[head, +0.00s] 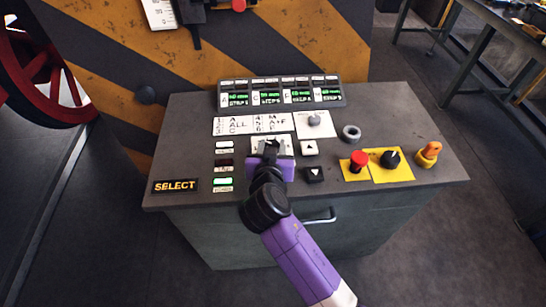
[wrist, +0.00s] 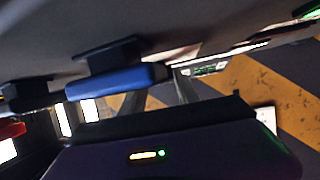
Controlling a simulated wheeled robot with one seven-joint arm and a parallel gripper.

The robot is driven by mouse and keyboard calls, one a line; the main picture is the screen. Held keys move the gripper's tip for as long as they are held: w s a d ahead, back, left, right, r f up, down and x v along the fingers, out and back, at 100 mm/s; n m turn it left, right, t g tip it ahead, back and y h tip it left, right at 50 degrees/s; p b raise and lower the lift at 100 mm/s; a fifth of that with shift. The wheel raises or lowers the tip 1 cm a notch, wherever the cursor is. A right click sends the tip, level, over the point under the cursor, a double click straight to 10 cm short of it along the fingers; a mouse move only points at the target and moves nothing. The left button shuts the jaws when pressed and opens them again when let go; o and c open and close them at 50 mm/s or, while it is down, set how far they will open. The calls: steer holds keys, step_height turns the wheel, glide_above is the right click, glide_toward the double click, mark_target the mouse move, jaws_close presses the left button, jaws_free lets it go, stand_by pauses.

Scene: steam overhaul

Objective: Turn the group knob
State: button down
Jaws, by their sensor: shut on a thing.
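My gripper (head: 271,148) points down at the console top, over a small white dial plate (head: 288,144) below the printed legend cards. It is shut on a knob at this plate, which I take to be the group knob. My gripper hides the knob, so its pointer setting cannot be read. A grey knob (head: 315,120) stands free on another white plate, right of the legend cards (head: 252,124). In the wrist view, the purple gripper body (wrist: 180,155) fills the bottom and a blue part (wrist: 116,82) shows above it; I cannot tell what that part is.
An up button (head: 309,147) and a down button (head: 314,174) sit close right of my gripper. A red button (head: 357,161), black selector (head: 389,158) and orange knob (head: 428,153) stand farther right. A display row (head: 281,92) is behind.

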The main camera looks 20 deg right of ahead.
steer(key=m+h+b, duration=0.1)
steer(key=m+g+h+b, duration=0.1)
steer(key=b, duration=0.1)
steer(key=m+g+h+b, duration=0.1)
steer(key=b, duration=0.1)
steer(key=shift+w+a+f, duration=0.25)
steer(key=shift+f, duration=0.1)
steer(key=m+g+h+b, duration=0.1)
steer(key=m+b, duration=0.1)
steer(key=m+g+h+b, duration=0.1)
steer(key=g+b, duration=0.1)
steer(key=b, duration=0.1)
steer(key=shift+w+a+r+m+h, duration=0.1)
steer(key=shift+r+m+h, duration=0.05)
steer(key=shift+m+h, duration=0.25)
steer(key=shift+r+m+g+b, duration=0.1)
steer(key=shift+m+g+b, duration=0.4)
steer(key=shift+g+b, duration=0.25)
steer(key=shift+h, duration=0.4)
steer(key=c, duration=0.9)
jaws_free()
steer(key=shift+r, duration=0.1)
steer(key=shift+b+v, duration=0.3)
steer(key=shift+v, duration=3.55)
